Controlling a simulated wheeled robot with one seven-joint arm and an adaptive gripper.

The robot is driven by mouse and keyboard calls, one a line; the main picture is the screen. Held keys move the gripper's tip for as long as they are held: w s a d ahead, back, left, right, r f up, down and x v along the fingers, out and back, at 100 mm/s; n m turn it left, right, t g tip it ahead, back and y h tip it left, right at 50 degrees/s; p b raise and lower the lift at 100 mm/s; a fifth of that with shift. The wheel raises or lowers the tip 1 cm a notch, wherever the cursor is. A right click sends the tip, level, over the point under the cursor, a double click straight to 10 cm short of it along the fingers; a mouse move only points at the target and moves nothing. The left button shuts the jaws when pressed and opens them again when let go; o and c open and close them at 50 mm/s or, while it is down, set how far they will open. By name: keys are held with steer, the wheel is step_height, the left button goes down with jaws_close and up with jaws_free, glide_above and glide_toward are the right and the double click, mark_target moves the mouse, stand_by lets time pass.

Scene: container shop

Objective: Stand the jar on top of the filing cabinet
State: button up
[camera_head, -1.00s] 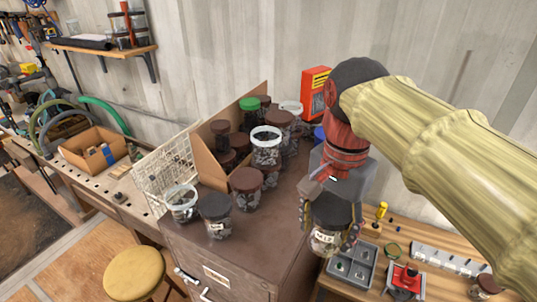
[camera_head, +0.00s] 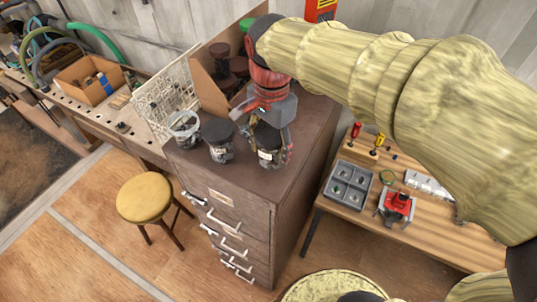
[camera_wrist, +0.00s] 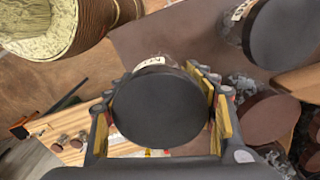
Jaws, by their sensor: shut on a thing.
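The held jar (camera_head: 267,157) is clear with a black lid and a white label. My gripper (camera_head: 269,150) is shut around its sides, and the jar is upright over the front right part of the filing cabinet's brown top (camera_head: 240,178). I cannot tell whether its base touches the top. In the wrist view the black lid (camera_wrist: 160,108) sits between my gripper's yellow-padded fingers (camera_wrist: 162,115) and hides the jar's base.
More jars stand behind, partly hidden by my arm. A workbench with a grey tray (camera_head: 347,184) is right of the cabinet.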

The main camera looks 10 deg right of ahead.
mark_target(269, 131)
steer(key=shift+w+a+f, duration=0.1)
steer(key=shift+a+f, duration=0.05)
steer(key=shift+f, duration=0.85)
steer(key=shift+w+a+f, duration=0.1)
steer(key=shift+f, duration=0.85)
steer(key=o, duration=1.5)
steer(key=shift+f, duration=0.15)
step_height(269, 131, up, 12)
steer(key=shift+r, duration=0.15)
steer(key=s+d+f+n+t, duration=0.2)
steer(key=s+d+n, duration=0.1)
steer(key=s, duration=0.1)
steer(key=s+d+f+n+t, duration=0.1)
steer(key=s+d+f+n, duration=0.2)
steer(key=s+d+n, duration=0.1)
steer(key=s+d+f+n+t, duration=0.2)
steer(key=s+d+f+n, duration=0.1)
steer(key=s+d+n, duration=0.1)
steer(key=shift+s+t, duration=0.15)
steer(key=shift+t, duration=0.15)
